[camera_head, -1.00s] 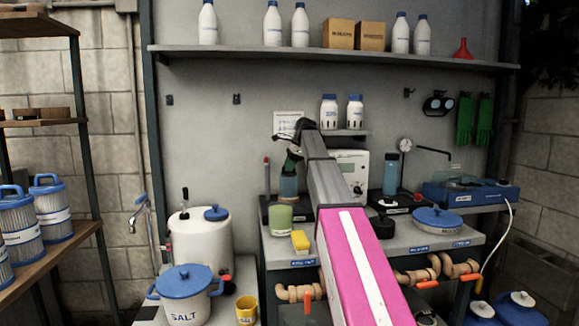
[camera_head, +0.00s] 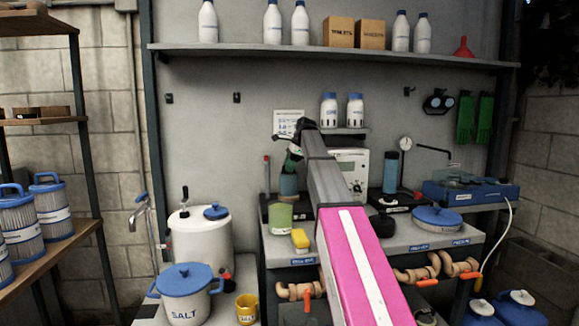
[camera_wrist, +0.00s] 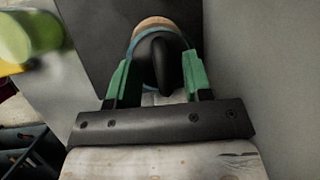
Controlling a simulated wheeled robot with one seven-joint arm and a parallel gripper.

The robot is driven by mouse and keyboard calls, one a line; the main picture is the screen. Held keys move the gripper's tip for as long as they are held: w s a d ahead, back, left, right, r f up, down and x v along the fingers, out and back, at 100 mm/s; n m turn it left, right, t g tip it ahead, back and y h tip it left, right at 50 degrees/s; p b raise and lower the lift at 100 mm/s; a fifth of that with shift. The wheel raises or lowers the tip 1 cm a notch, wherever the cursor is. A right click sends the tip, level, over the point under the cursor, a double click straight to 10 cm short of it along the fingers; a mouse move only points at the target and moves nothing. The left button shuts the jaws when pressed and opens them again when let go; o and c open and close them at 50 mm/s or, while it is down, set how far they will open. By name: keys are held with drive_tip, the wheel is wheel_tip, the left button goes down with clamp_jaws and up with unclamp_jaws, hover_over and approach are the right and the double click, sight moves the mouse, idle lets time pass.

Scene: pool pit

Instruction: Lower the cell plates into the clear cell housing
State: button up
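My gripper (camera_head: 293,154), with green fingers, is at the back left of the bench, just above an upright teal cylinder (camera_head: 288,185). In the wrist view the two green fingers (camera_wrist: 156,72) stand on either side of a black rounded piece (camera_wrist: 158,58). A blue rim and a tan round surface show behind it. Contact between fingers and black piece is unclear. I cannot identify the cell plates with certainty. A clear box (camera_head: 466,179) sits on the blue unit (camera_head: 448,193) at the right; I cannot tell whether it is the cell housing.
A white control box (camera_head: 350,172), another teal cylinder (camera_head: 390,172) and a blue-lidded dish (camera_head: 437,219) are to the right. A shelf (camera_head: 335,55) runs overhead. My arm hides the bench middle.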

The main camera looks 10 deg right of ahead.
drive_tip(key=v, duration=1.1)
drive_tip(key=shift+s+f, duration=0.1)
